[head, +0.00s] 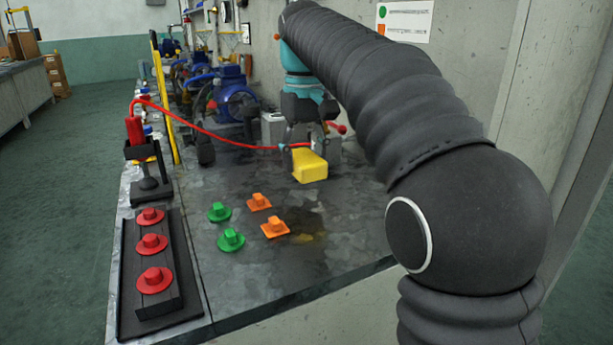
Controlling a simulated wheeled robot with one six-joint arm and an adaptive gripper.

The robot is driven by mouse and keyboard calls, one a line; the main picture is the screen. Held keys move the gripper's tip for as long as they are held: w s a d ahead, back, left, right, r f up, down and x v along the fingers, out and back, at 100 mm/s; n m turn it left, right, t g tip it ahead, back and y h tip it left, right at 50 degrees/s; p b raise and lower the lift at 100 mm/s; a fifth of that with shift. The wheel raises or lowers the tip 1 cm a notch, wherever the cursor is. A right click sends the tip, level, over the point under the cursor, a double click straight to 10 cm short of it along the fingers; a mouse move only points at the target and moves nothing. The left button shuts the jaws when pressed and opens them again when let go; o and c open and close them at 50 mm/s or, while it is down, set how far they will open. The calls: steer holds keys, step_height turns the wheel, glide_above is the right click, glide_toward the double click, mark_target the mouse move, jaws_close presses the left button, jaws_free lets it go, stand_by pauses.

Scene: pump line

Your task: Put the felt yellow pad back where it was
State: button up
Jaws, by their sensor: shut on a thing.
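The yellow pad (311,166) is a block-shaped piece at the middle of the bench in the head view. My gripper (306,148) points down from the end of my dark-sleeved arm and is shut on the pad's upper part. The fingers hide some of the pad's top. I cannot tell whether the pad touches the bench top (340,215) or hangs just above it.
A red hose runs from a red handle (136,131) on a black stand to beside my gripper. Green caps (231,240) and orange caps (274,228) lie in front. Red knobs (152,243) sit in a black tray (130,300). Blue pumps (235,95) stand behind.

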mark_target(306, 151)
steer(key=shift+w+d+f, duration=0.15)
steer(key=shift+w+f, duration=0.25)
steer(key=shift+w, duration=0.15)
steer(key=shift+w+d+f, duration=0.15)
steer(key=shift+w+f, duration=0.2)
steer(key=shift+w, duration=0.2)
steer(key=shift+f+b, duration=0.55)
steer(key=shift+f, duration=1.4)
steer(key=o, duration=1.1)
step_height(306, 151, up, 10)
steer(key=p, duration=0.3)
steer(key=shift+r, duration=1.05)
